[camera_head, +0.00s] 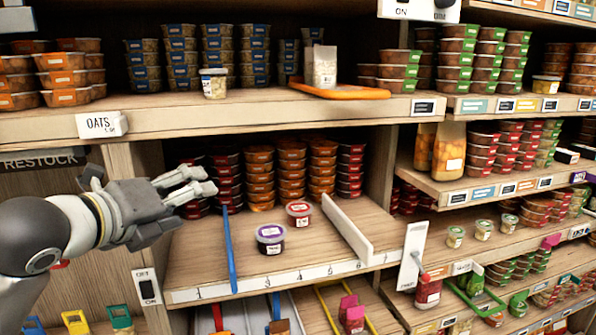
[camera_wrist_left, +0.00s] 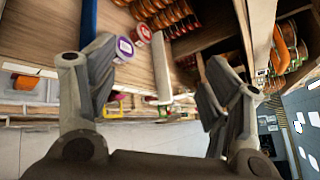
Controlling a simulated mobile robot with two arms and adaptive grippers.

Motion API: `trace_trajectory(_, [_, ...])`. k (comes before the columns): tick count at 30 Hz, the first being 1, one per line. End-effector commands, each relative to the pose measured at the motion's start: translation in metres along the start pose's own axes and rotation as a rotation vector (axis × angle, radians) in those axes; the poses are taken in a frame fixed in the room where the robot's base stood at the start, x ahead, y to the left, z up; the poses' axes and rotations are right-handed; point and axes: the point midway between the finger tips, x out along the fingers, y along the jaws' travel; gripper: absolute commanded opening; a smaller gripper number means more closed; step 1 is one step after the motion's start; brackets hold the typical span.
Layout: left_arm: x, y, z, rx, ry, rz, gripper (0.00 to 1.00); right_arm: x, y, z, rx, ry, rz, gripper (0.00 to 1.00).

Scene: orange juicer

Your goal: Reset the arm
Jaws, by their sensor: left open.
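My left gripper (camera_head: 190,185) reaches in from the left in the head view, in front of the middle shelf's left side. It is open and empty. In the left wrist view its two fingers (camera_wrist_left: 160,65) stand wide apart with nothing between them. A purple-lidded jar (camera_head: 270,238) stands on the shelf's bare front part, to the right of the gripper and apart from it. A red-lidded jar (camera_head: 298,213) stands just behind it. Both lids also show beyond the fingers in the left wrist view. My right gripper is in neither view.
A blue divider (camera_head: 229,250) and a white divider (camera_head: 346,230) stand on the middle shelf (camera_head: 200,265). Stacked tubs (camera_head: 290,170) fill its back. The upper shelf edge (camera_head: 260,115) is above the gripper. An orange tray (camera_head: 340,92) juts from the upper shelf. A switch (camera_head: 148,288) is below.

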Motion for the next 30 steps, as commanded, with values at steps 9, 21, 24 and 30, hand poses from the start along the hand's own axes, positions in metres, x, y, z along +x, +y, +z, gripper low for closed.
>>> trace_trajectory(9, [0.036, 0.094, -0.112, -0.616, 0.09, 0.192, 0.73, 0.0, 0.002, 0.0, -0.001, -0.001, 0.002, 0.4])
trace_trajectory(21, [0.01, 0.207, -0.254, -1.382, -0.002, 0.546, 0.73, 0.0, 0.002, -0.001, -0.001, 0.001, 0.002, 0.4])
trace_trajectory(24, [-0.009, 0.232, -0.289, -1.562, -0.072, 0.649, 0.73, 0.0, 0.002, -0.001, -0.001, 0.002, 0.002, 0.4])
trace_trajectory(30, [-0.057, 0.277, -0.351, -1.881, -0.274, 0.851, 0.73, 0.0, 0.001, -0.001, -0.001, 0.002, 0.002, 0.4])
